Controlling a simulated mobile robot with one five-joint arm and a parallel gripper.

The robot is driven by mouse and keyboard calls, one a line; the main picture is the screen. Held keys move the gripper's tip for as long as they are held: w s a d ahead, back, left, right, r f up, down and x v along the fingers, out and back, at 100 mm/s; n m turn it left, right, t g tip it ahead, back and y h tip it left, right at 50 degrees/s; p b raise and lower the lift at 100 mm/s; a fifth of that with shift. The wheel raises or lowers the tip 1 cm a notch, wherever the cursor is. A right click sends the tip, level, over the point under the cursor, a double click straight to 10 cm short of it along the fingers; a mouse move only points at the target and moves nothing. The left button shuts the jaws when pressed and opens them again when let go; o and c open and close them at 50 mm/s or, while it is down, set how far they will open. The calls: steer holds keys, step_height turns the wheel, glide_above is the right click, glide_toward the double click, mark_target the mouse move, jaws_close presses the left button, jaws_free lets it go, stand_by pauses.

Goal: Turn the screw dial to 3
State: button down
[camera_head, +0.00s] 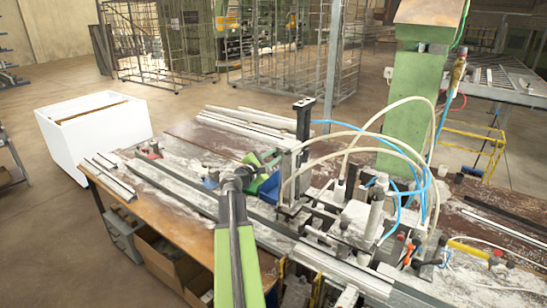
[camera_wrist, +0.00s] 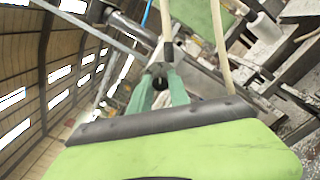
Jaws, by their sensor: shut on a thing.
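My gripper (camera_head: 243,172) reaches over the bench to the left side of the clamp device in the head view. In the wrist view my gripper (camera_wrist: 160,74) has its two green fingers close together around a small dark part (camera_wrist: 160,83), which I take to be the screw dial. The fingers and the arm hide most of it. No numbers or pointer can be read on it in either view, so its setting cannot be told.
The clamp device with its black upright (camera_head: 303,120) stands just right of my gripper, with looped cream hoses (camera_head: 400,102) and blue hoses. Metal profiles (camera_head: 172,188) lie along the bench. A white box (camera_head: 95,140) stands on the floor at the left. A green column (camera_head: 408,100) rises behind.

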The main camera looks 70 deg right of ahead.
steer(key=shift+s+a+f+m, duration=0.1)
steer(key=shift+f+m, duration=0.05)
steer(key=shift+m, duration=0.25)
steer(key=c, duration=1.2)
jaws_free()
steer(key=shift+c, duration=0.2)
